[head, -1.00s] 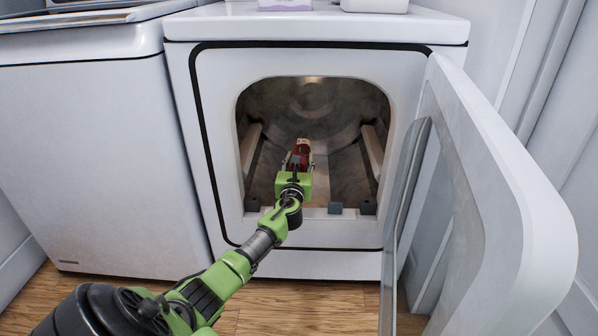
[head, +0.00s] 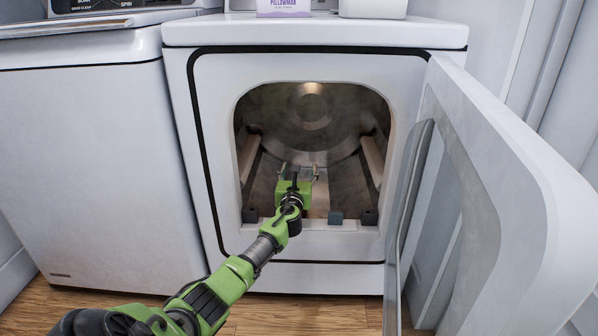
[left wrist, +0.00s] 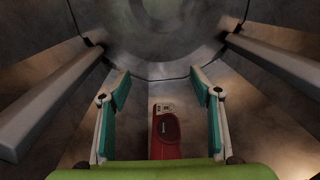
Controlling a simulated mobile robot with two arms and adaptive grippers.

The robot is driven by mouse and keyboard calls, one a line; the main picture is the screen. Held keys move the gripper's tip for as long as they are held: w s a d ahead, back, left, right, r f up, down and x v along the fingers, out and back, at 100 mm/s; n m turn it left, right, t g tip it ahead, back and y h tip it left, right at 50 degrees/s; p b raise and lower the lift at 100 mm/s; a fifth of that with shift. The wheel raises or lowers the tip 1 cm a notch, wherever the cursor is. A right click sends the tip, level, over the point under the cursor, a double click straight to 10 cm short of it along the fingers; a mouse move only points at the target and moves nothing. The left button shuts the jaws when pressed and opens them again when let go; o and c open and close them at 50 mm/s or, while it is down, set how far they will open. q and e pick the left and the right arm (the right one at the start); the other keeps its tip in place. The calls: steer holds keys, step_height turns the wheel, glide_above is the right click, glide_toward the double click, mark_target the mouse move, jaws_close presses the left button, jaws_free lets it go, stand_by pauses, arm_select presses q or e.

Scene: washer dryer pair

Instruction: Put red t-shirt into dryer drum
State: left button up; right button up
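The dryer drum (head: 310,125) is open in the head view, and my left gripper (head: 299,172) is inside its opening. In the left wrist view, the teal-padded fingers of my left gripper (left wrist: 160,85) are spread wide with nothing pinched between them. In the head view the t-shirt is hidden behind my gripper. My right gripper is not in view.
The dryer door (head: 500,190) stands wide open on the right. A white washer (head: 95,160) stands close on the left. A box (head: 284,8) and a white container (head: 373,8) sit on the dryer top. Ribs (left wrist: 50,105) line the drum sides.

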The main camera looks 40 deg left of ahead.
arm_select(q)
steer(key=shift+s+f, duration=0.1)
steer(key=v, duration=1.1)
steer(key=shift+s+d, duration=0.25)
steer(key=shift+s, duration=0.05)
stand_by(0.4)
